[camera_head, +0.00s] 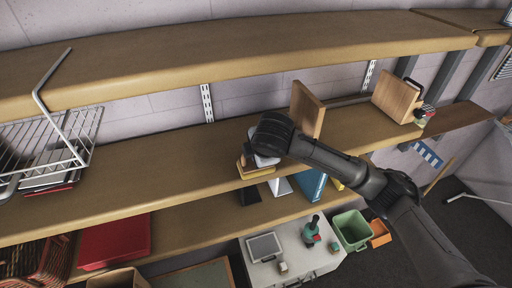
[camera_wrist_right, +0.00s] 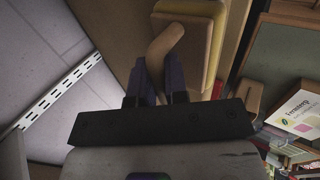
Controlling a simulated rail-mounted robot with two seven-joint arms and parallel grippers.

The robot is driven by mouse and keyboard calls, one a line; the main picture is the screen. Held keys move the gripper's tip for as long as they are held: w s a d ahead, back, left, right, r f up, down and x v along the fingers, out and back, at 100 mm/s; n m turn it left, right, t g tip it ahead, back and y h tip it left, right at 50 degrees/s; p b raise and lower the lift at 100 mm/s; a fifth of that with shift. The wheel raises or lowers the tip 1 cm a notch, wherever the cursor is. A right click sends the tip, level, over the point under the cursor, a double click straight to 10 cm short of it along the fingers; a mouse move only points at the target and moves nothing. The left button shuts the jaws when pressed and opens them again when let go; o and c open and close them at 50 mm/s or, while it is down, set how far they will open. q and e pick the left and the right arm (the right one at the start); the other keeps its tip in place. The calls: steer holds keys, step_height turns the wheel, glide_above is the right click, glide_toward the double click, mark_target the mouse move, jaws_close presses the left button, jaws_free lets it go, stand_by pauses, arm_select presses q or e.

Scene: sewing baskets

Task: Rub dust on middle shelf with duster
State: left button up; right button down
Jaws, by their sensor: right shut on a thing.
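The middle shelf (camera_head: 150,170) is a long wooden board between the upper and lower shelves. My right gripper (camera_wrist_right: 155,84) is shut on the curved wooden handle of the duster (camera_wrist_right: 165,42). No dust can be made out on the shelf. My left gripper is not in view.
A wooden board (camera_head: 306,109) stands upright just right of my right gripper. Another wooden block (camera_head: 396,96) stands farther right. A wire rack (camera_head: 50,139) is at the left. The upper shelf (camera_head: 230,48) overhangs the back. The middle shelf's left-centre stretch is clear.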

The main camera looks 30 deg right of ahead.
steer(key=shift+s, duration=0.15)
steer(key=shift+r, duration=3)
steer(key=shift+r, duration=1.5)
